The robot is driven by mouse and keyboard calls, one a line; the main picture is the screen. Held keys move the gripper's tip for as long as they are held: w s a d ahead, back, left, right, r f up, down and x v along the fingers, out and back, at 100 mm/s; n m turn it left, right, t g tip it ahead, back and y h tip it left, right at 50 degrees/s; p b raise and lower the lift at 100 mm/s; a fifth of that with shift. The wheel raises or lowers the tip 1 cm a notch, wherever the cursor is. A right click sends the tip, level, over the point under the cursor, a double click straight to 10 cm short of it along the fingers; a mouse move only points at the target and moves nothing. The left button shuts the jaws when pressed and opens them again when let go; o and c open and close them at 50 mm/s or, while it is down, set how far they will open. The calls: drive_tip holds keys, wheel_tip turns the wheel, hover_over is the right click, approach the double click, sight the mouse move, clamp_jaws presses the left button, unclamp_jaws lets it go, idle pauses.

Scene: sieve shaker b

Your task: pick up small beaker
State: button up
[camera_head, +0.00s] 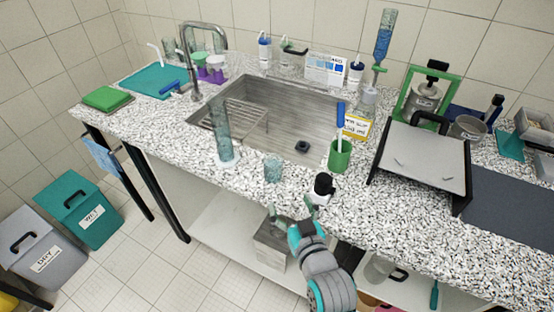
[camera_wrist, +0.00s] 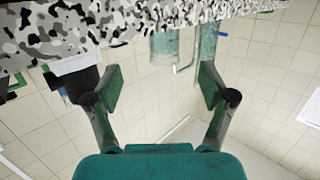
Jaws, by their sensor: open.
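The small beaker (camera_head: 273,168) is a clear, bluish glass vessel standing upright near the front edge of the speckled counter. In the wrist view, which looks upside down, the beaker (camera_wrist: 165,46) hangs between and beyond my fingers. My gripper (camera_head: 292,210) is open and empty in front of the counter edge, nearer the camera than the beaker and apart from it. Both fingers of my gripper (camera_wrist: 160,82) show spread in the wrist view. The beaker is not hidden in the head view.
A tall glass cylinder (camera_head: 222,132) on a white base stands left of the beaker. A black-and-white bottle (camera_head: 323,186) stands close on the right, with a green cup (camera_head: 340,156) behind it. The sink (camera_head: 277,115) lies behind.

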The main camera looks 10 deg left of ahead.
sight(276, 176)
drive_tip(key=x, duration=0.4)
drive_tip(key=r+x, duration=0.1)
drive_tip(key=x, duration=0.1)
drive_tip(key=shift+w+a+f, duration=0.1)
drive_tip(key=shift+w+a, duration=0.15)
drive_tip(key=shift+a+x, duration=0.2)
drive_tip(key=shift+x, duration=2.6)
drive_tip(key=shift+s, duration=0.1)
drive_tip(key=c, duration=1.3)
drive_tip(key=shift+c, duration=0.2)
drive_tip(key=f+v, duration=0.2)
drive_tip(key=v, duration=1.5)
drive_tip(key=shift+s+d+f, duration=0.2)
drive_tip(key=shift+s+d, duration=0.1)
drive_tip(key=shift+s, duration=0.1)
